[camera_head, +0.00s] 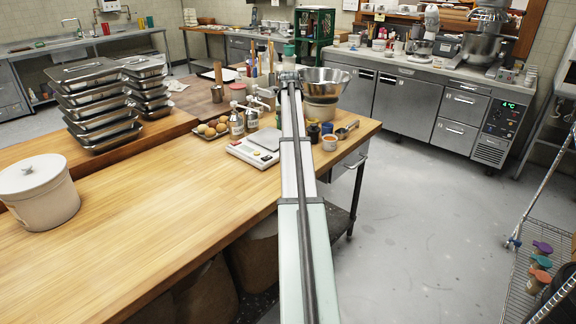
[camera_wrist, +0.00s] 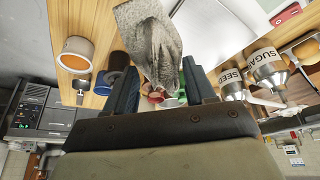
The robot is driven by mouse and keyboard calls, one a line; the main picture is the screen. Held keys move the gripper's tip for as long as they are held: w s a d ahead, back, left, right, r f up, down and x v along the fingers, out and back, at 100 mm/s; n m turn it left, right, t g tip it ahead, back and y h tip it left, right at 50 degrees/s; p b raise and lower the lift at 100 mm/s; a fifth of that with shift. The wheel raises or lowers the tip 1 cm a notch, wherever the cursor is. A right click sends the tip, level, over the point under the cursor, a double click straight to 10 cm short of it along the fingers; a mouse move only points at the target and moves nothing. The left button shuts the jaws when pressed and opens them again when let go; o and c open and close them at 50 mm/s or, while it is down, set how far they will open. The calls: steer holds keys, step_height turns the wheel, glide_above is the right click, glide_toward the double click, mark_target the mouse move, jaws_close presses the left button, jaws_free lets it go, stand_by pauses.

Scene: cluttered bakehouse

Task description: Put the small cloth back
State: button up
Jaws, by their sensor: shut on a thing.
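A small grey cloth (camera_wrist: 150,38) is crumpled between the fingers of my gripper (camera_wrist: 160,88) in the wrist view. My gripper is shut on it, and the cloth spreads out past the fingertips. Wooden worktop shows beyond it; I cannot tell whether the cloth touches the top. In the camera_head view my arm reaches out over the far right end of the wooden worktop (camera_head: 150,220). The cloth and the fingertips cannot be made out there.
Stacked metal pans (camera_head: 95,115) stand left. The near worktop is mostly clear.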

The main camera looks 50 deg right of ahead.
steer(key=s+a+f, duration=0.2)
steer(key=s+a, duration=0.5)
steer(key=a, duration=0.1)
steer(key=shift+s+f, duration=0.2)
steer(key=shift+f, duration=4.95)
steer(key=shift+a, duration=0.1)
steer(key=o, duration=0.6)
steer(key=shift+f, duration=0.1)
steer(key=shift+c, duration=0.2)
steer(key=o, duration=0.5)
steer(key=shift+c, duration=0.2)
steer(key=v, duration=1.2)
